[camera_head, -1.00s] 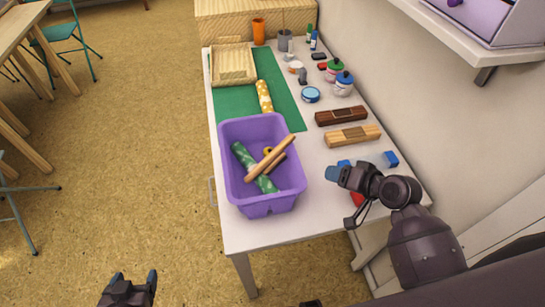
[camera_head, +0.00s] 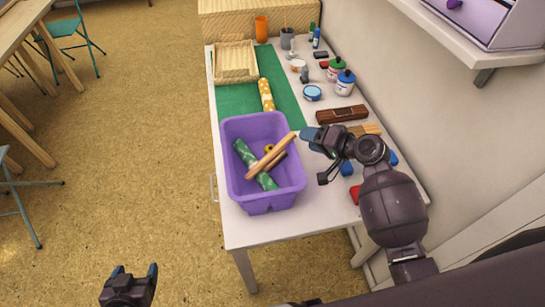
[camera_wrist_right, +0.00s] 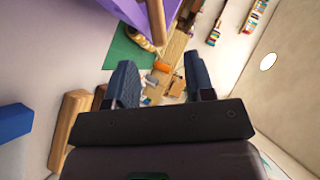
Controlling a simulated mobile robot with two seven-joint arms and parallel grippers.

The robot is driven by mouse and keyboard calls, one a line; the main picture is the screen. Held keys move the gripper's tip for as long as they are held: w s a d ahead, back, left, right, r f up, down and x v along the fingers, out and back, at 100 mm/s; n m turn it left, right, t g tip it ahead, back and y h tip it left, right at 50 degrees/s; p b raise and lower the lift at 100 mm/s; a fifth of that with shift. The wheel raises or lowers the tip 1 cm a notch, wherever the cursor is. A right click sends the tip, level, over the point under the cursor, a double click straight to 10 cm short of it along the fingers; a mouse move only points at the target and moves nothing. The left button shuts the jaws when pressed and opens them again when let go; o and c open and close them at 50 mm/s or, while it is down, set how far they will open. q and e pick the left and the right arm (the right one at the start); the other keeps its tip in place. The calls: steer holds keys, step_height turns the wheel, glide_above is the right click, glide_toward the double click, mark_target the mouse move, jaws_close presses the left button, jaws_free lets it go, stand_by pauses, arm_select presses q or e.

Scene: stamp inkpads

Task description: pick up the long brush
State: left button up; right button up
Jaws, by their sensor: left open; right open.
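No long brush can be made out for certain. A thin stick pokes out of the grey cup (camera_head: 287,40) at the table's far end; it is too small to identify. A long light-wood stick (camera_head: 270,158) leans across the purple bin (camera_head: 259,202) and juts over its right rim. My right gripper (camera_head: 314,150) is open just right of this stick and the bin. In the right wrist view its open fingers (camera_wrist_right: 160,84) have nothing held between them, and the stick (camera_wrist_right: 156,22) shows beyond them. My left gripper (camera_head: 134,274) is open and empty, low left of the table.
The bin also holds a green patterned roll (camera_head: 254,165). A dark brown block (camera_head: 342,114) and a light-wood block (camera_head: 366,129), partly hidden by my arm, lie on the right. Paint pots (camera_head: 345,86) stand behind them. A wall shelf (camera_head: 462,42) overhangs the right side.

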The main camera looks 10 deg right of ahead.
mark_target(295, 136)
steer(key=x, duration=0.4)
steer(key=shift+a+f, duration=0.1)
steer(key=shift+a, duration=0.05)
jaws_close()
